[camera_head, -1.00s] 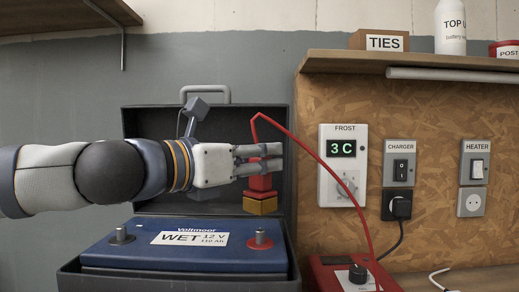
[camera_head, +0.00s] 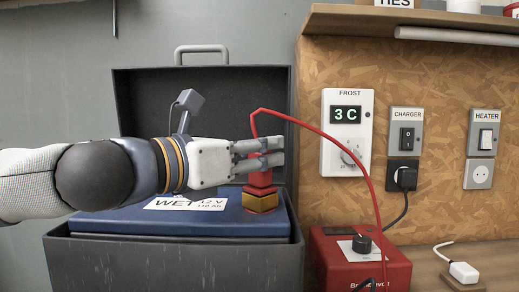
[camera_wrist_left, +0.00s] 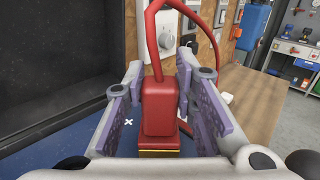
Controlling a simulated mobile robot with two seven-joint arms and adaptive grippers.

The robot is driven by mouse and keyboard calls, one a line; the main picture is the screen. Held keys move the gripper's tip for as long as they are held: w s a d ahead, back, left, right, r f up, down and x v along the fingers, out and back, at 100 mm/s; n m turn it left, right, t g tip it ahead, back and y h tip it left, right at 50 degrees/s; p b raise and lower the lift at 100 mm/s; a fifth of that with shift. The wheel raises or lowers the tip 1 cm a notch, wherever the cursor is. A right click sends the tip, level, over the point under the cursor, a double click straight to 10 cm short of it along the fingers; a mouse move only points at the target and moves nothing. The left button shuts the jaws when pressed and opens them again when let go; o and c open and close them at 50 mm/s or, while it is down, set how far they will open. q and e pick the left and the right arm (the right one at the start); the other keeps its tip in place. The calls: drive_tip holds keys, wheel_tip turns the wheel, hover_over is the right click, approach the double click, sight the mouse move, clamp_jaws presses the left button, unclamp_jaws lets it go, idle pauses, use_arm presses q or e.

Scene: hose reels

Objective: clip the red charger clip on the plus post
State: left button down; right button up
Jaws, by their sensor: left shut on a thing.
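My left gripper (camera_head: 276,153) is shut on the red charger clip (camera_head: 261,180) and holds it upright. The clip's brass-coloured lower end (camera_head: 260,204) is at the right end of the blue battery (camera_head: 112,222), where the red-ringed post is hidden behind it. I cannot tell whether the clip is seated on that post. The other post is hidden behind my left arm. In the left wrist view the red clip (camera_wrist_left: 160,106) stands between both finger pads, with its red lead rising from the top. My right gripper is not in view.
The battery sits in a dark case (camera_head: 170,265) with its lid (camera_head: 140,95) raised behind. The red lead (camera_head: 352,160) arches to the red charger (camera_head: 362,262) on the wooden bench. A white plug (camera_head: 463,271) lies farther right. Wall switches and sockets are behind.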

use_arm(q)
drive_tip(key=c, duration=1.2)
unclamp_jaws()
